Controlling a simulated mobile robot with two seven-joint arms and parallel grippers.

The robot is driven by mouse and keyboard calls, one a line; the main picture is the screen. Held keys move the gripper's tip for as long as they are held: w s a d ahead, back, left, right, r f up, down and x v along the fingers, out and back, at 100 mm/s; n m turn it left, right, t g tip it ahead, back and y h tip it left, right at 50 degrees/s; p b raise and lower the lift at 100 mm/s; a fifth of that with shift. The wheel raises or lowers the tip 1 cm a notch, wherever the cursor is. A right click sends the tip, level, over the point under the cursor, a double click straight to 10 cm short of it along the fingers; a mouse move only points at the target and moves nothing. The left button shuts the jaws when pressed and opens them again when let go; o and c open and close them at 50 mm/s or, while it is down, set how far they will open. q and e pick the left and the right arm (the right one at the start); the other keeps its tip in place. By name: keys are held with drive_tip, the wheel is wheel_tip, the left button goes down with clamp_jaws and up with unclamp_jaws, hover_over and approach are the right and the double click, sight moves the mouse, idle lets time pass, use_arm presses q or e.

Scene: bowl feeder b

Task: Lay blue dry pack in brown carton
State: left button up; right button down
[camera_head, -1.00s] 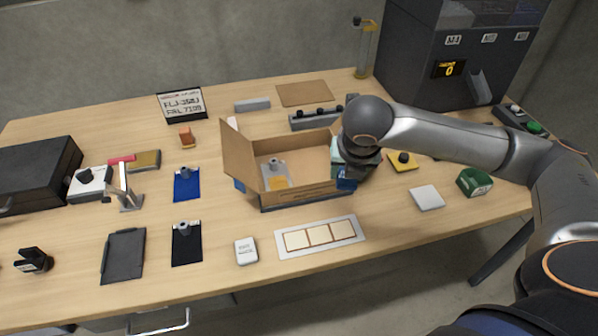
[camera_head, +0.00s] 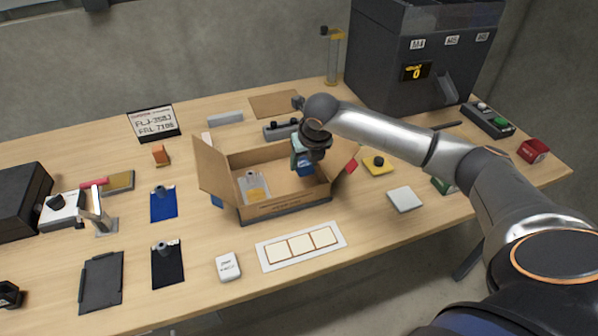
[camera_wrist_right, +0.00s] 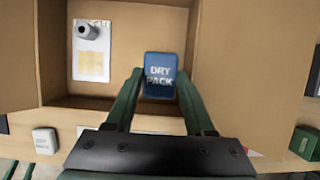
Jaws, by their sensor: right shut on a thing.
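The blue dry pack (camera_head: 306,169) is held in my right gripper (camera_head: 307,161) over the right part of the open brown carton (camera_head: 285,207). In the right wrist view the dry pack (camera_wrist_right: 160,76) faces up with its white lettering, between the two green fingers of my right gripper (camera_wrist_right: 159,82). The carton (camera_wrist_right: 122,60) lies around and below it there. I cannot tell whether the pack touches the carton floor. A white card with a grey knob and a yellowish patch (camera_head: 257,191) lies in the carton's left part. My left gripper is not in view.
The carton's side flaps stand out at left (camera_head: 211,168) and right. A strip with three pale squares (camera_head: 301,246) and a white box (camera_head: 227,267) lie in front. A yellow block with a black knob (camera_head: 376,165) and a white tile (camera_head: 405,199) are to the right.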

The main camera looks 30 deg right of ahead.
sight(300, 161)
drive_tip(key=w+f, duration=0.2)
drive_tip(key=f, duration=0.1)
drive_tip(key=shift+w+d+f, duration=0.1)
drive_tip(key=shift+w+d, duration=0.1)
drive_tip(key=shift+w, duration=0.2)
drive_tip(key=shift+f, duration=1.6)
drive_tip(key=c, duration=0.5)
unclamp_jaws()
drive_tip(key=shift+f, duration=0.1)
drive_tip(key=shift+c, duration=0.2)
drive_tip(key=v, duration=1.2)
drive_tip(key=shift+p, duration=0.3)
